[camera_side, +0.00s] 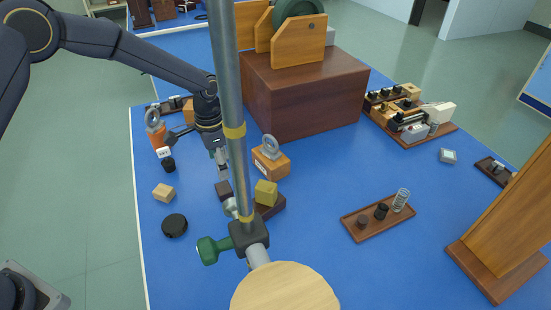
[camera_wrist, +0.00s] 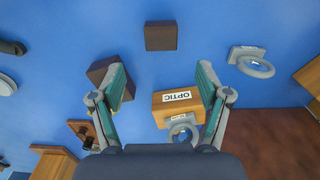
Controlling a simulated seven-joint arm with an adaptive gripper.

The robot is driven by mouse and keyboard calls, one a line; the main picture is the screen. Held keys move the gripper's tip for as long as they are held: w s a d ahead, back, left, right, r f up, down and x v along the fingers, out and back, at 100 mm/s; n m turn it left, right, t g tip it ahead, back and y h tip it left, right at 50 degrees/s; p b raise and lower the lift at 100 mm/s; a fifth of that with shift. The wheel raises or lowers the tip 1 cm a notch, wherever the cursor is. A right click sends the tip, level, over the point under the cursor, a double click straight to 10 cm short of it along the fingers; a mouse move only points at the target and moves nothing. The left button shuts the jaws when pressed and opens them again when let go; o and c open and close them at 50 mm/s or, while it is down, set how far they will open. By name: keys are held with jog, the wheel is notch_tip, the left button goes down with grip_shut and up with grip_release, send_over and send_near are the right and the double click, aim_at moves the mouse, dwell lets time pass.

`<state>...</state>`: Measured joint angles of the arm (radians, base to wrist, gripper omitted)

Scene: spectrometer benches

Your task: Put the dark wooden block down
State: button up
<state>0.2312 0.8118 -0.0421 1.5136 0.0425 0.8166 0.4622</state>
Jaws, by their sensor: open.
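A small dark wooden block (camera_side: 223,189) is on the blue table just below my gripper (camera_side: 222,172) in the side view, partly hidden by the metal post. In the wrist view a dark square block (camera_wrist: 160,36) lies beyond the fingertips, centred between them and untouched by either. My gripper (camera_wrist: 161,64) has its two fingers spread wide with nothing between them. A second dark brown piece (camera_wrist: 103,72) shows partly behind the left finger; I cannot tell how far below it lies.
A wooden block labelled OPTIC (camera_side: 271,160) carries a grey ring and stands close to the right. A yellow-green block (camera_side: 266,192) rests on a dark base. A light block (camera_side: 164,192) and black disc (camera_side: 174,225) lie left. A large brown box (camera_side: 305,95) stands behind.

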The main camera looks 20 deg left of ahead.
jog(key=s+a+r+n+t, duration=0.1)
jog(key=s+a+r, duration=0.1)
jog(key=r, duration=0.6)
jog(key=s+a+r+n, duration=0.1)
jog(key=s+a+r, duration=0.1)
jog(key=r, duration=0.6)
jog(key=s+a+r+n+t, duration=0.1)
jog(key=s+a+r+n, duration=0.1)
jog(key=s, duration=0.5)
jog(key=s+a+r+n+t, duration=0.2)
jog(key=s+a+r, duration=0.2)
jog(key=s+r, duration=0.3)
jog(key=shift+s+a, duration=0.25)
jog(key=shift+s, duration=0.1)
jog(key=shift+o, duration=0.5)
jog(key=s+a+f+n+t, duration=0.1)
jog(key=s+a+n, duration=0.1)
jog(key=s, duration=0.6)
jog(key=shift+s+f+n+t, duration=0.2)
jog(key=shift+s+n+t, duration=0.1)
